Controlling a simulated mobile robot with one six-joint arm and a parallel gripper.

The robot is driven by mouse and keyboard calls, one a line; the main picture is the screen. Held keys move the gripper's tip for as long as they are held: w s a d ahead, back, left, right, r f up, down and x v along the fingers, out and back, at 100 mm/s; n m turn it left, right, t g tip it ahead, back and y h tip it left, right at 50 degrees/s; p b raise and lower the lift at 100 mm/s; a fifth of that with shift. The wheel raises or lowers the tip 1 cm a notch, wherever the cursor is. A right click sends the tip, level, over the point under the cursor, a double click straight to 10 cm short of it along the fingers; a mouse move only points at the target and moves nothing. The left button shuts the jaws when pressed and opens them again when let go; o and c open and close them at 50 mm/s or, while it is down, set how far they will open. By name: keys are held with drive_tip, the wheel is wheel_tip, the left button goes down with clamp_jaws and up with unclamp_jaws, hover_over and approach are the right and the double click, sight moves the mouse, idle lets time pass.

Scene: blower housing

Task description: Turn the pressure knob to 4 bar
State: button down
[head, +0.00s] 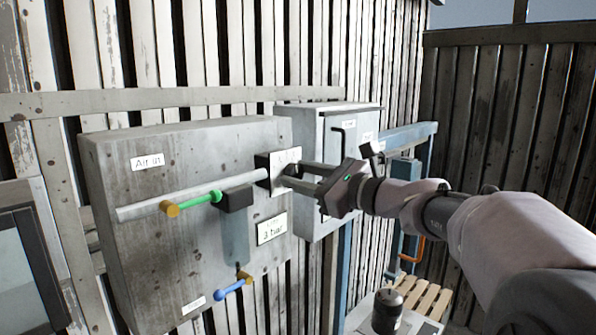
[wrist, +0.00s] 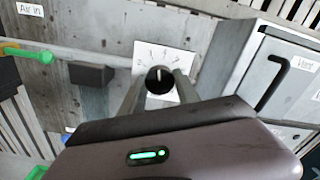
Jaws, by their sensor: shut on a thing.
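The pressure knob (wrist: 160,77) is round and black with a white pointer line, on a white dial plate (wrist: 178,62) with small numerals. In the wrist view the pointer stands roughly upright, toward the top of the dial. The numerals are too blurred to read surely. My gripper (wrist: 159,88) has one finger on each side of the knob and is shut on it. In the head view my gripper (head: 293,176) reaches the dial plate (head: 283,158) from the right, and its fingers mostly hide the knob. A label below (head: 271,228) shows a blurred number and "bar".
The grey panel (head: 115,190) carries a pipe with a green-handled valve (head: 195,200) left of the dial and a blue-handled valve (head: 230,289) below. A grey cabinet (head: 305,130) with a black handle stands close on the right. A dark block (head: 236,198) juts out below the pipe.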

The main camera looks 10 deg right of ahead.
drive_tip(key=shift+m+p, duration=0.7)
drive_tip(key=shift+m, duration=0.6)
drive_tip(key=c, duration=0.9)
unclamp_jaws()
drive_tip(key=b+v, duration=0.4)
drive_tip(key=v, duration=1.3)
drive_tip(key=shift+s, duration=0.15)
drive_tip(key=shift+d, duration=0.1)
